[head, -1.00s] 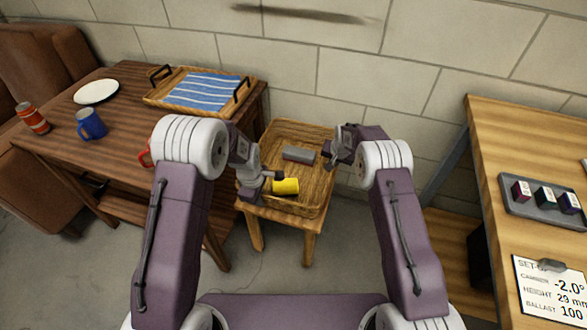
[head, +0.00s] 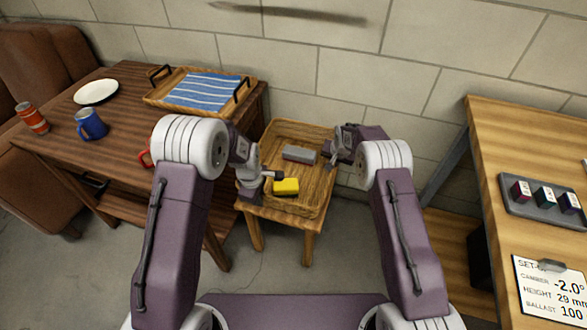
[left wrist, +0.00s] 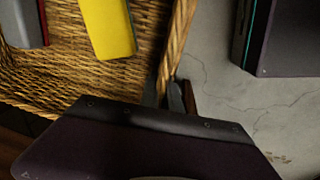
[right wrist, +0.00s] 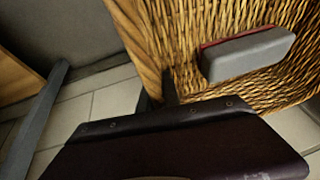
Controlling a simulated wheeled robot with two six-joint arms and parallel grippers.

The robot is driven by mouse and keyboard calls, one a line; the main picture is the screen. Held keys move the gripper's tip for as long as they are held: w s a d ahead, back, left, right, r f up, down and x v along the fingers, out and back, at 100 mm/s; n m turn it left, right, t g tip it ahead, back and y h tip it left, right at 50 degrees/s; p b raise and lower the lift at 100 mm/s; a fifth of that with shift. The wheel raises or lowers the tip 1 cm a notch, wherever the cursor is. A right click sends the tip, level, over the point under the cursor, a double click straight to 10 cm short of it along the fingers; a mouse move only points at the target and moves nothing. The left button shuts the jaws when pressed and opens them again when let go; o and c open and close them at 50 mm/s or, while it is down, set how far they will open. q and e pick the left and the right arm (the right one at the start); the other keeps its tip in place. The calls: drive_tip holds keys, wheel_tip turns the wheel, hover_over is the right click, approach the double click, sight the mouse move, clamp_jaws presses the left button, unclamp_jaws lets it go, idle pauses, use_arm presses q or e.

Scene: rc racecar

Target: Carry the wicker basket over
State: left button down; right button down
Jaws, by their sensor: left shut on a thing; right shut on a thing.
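The wicker basket (head: 318,196) is at the small wooden stool (head: 282,222); I cannot tell whether it rests on it or is just above. Inside lie a yellow block (head: 286,187) and a grey block (head: 299,154). My left gripper (head: 272,176) is shut on the basket's left rim, which shows in the left wrist view (left wrist: 178,45) with the yellow block (left wrist: 108,27). My right gripper (head: 335,157) is shut on the right rim, which shows in the right wrist view (right wrist: 143,45), near the grey block (right wrist: 247,54).
A dark table (head: 115,145) on the left holds a tray with a striped cloth (head: 205,91), a plate (head: 96,92), a blue mug (head: 91,125) and a can (head: 32,118). A workbench (head: 490,140) stands on the right. A block wall (head: 380,75) is close behind.

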idle(0.3)
